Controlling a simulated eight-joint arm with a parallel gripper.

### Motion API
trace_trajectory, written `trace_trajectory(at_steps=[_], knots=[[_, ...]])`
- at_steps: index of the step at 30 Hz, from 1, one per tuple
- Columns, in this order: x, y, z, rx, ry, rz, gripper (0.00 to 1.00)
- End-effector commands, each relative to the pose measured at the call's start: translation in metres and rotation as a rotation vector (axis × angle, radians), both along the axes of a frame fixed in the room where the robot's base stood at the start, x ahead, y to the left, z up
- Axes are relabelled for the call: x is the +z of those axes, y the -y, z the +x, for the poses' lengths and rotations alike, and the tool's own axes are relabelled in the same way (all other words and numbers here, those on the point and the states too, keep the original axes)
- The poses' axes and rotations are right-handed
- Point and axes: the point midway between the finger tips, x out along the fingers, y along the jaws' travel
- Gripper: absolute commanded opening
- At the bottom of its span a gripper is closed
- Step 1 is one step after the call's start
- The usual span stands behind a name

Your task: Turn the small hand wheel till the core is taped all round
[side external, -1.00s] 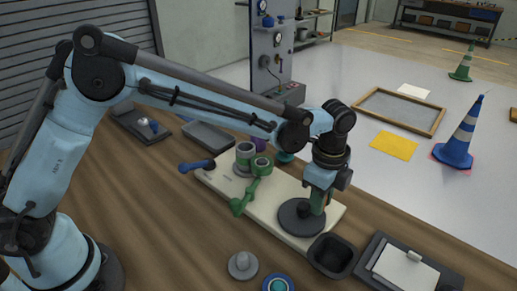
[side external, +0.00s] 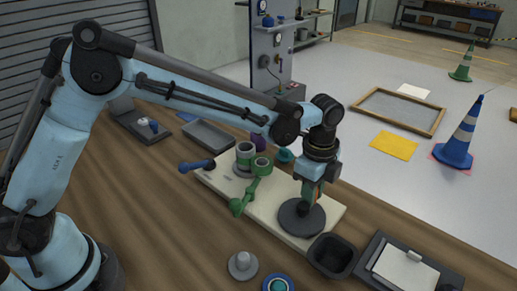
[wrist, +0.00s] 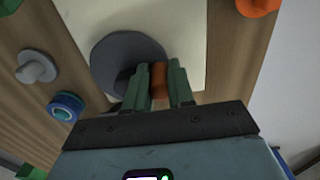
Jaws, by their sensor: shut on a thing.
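A dark grey hand wheel (side external: 302,217) lies flat at the near end of a cream board (side external: 270,203); it fills the middle of the wrist view (wrist: 118,55). My gripper (side external: 310,195) points down over the wheel's far side. In the wrist view its green fingers (wrist: 163,85) are shut on an orange-brown upright handle (wrist: 159,80). A grey core with green bands (side external: 245,157) stands towards the board's far end. A green tape roll (side external: 262,166) on a green arm (side external: 244,199) sits beside it. How far round the core is taped cannot be told.
A blue-ended lever (side external: 196,166) stands out left of the board. A grey knob (side external: 242,265), a blue ring (side external: 277,285), a black bin (side external: 332,254) and a tray with a white plate (side external: 405,268) lie in front.

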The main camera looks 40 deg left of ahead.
Motion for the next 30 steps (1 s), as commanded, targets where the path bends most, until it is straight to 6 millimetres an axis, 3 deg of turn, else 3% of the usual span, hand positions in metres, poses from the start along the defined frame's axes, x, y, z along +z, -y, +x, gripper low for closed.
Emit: trace_trajectory(at_steps=[30], knots=[[0.000,-0.014,-0.008,-0.004,-0.006,-0.003,0.08]])
